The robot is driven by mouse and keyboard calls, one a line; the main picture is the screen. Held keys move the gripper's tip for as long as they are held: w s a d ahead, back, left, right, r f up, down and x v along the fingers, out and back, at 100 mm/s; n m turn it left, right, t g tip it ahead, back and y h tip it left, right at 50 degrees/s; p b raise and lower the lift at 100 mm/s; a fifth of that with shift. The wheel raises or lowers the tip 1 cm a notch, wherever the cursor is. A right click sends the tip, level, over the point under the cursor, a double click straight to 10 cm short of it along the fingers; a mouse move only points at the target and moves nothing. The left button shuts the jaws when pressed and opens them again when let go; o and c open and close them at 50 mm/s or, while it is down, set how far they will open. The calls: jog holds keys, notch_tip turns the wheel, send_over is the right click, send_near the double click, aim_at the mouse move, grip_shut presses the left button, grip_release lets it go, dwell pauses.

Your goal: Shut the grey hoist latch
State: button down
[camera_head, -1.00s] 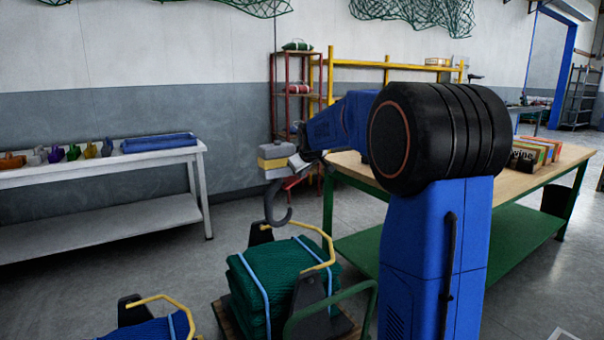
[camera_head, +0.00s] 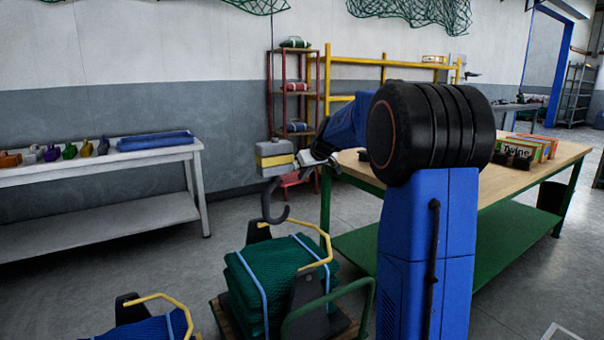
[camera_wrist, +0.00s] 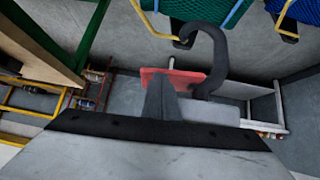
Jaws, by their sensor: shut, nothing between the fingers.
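The hoist block (camera_head: 275,157), grey with a yellow band, hangs on a thin line, with a dark open hook (camera_head: 268,207) below it. The hook (camera_wrist: 210,48) and part of the grey block (camera_wrist: 205,110) also show in the wrist view. A red plate (camera_wrist: 178,80), seemingly the latch, stands out beside the hook, away from its tip, so the hook mouth looks open.
Green net bundles (camera_head: 265,285) on a pallet with yellow handles stand below the hook, a blue one (camera_head: 150,327) to the left. A green-legged workbench (camera_head: 540,190) is on the right, a red shelf rack (camera_head: 296,92) behind. Open floor lies left of the hoist.

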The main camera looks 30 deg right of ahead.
notch_tip(320, 180, down, 10)
jog(key=m+t+y, duration=0.1)
jog(key=m+y, duration=0.5)
jog(key=y, duration=0.4)
jog(key=shift+a+r, duration=0.25)
jog(key=shift+a, duration=0.2)
dwell(0.4)
